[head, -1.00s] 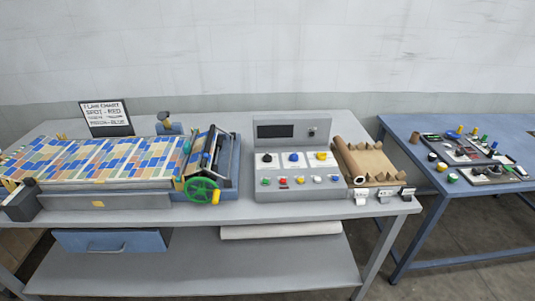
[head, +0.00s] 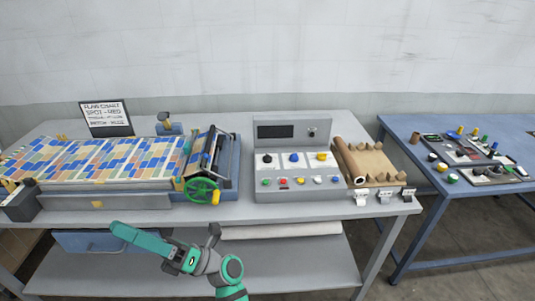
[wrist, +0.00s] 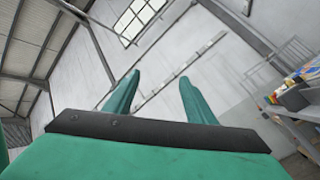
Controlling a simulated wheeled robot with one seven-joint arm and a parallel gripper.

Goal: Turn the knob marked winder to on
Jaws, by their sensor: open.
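A grey control box (head: 297,192) stands on the middle of the bench. Its sloped face carries a black knob (head: 267,158), a blue knob (head: 294,157) and a yellow knob (head: 321,156). Their markings are too small to read, so I cannot tell which one is marked winder or how it is set. My gripper (wrist: 159,78) is open and empty in the wrist view, its two teal fingers apart and pointing at wall and roof. My teal arm shows low in the head view, in front of the bench and apart from the box.
Small coloured buttons (head: 283,181) line the box's lower front. Left of it is a roller machine with a green handwheel (head: 202,190). Right of it lies a brown roll (head: 349,160). A blue table (head: 405,126) with more panels stands at the right.

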